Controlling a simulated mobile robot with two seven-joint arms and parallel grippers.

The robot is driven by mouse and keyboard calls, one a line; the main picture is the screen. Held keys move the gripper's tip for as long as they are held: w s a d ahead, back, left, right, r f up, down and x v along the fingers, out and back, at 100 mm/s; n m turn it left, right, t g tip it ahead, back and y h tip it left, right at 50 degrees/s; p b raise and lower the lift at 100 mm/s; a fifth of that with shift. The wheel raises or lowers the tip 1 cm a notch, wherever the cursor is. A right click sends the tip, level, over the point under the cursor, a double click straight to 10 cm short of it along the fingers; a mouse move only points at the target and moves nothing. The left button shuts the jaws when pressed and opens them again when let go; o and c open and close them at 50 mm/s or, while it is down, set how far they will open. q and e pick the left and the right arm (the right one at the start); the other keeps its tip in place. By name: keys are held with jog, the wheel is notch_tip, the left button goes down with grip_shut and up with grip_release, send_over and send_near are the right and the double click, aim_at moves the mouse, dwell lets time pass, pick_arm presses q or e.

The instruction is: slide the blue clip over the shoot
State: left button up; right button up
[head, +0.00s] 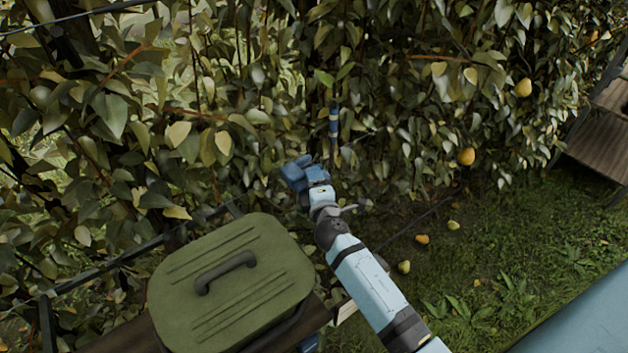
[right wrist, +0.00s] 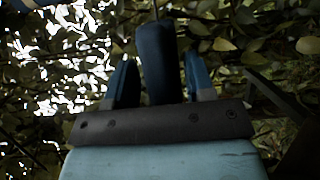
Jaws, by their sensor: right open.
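My right gripper (head: 298,173) is at the hedge in the head view, just beyond the far edge of the green box. In the right wrist view its two blue fingers (right wrist: 160,82) stand apart, with gaps on both sides of a dark blue piece (right wrist: 157,50) that looks like the blue clip. A thin dark stem, perhaps the shoot (right wrist: 155,9), shows above this piece; I cannot tell whether it passes through. A blue upright piece with a pale band (head: 333,125) shows among the leaves above the gripper. My left gripper is not in view.
A green lidded box (head: 232,290) with a dark handle stands at the lower left. Dense leaves fill the back. Yellow pears hang at the right (head: 466,156), and several lie on the grass (head: 422,239). Wooden steps (head: 600,140) are at the far right.

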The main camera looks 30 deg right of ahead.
jog(key=shift+c, duration=0.5)
grip_shut()
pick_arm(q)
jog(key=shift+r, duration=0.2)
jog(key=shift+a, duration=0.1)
pick_arm(e)
jog(key=w+d, duration=0.1)
jog(key=d, duration=0.6)
jog(key=shift+d+r, duration=0.15)
jog(key=shift+d, duration=0.2)
jog(key=shift+o, duration=0.3)
grip_release()
jog(key=shift+d, duration=0.1)
jog(key=shift+o, duration=0.2)
jog(key=shift+w+d, duration=0.1)
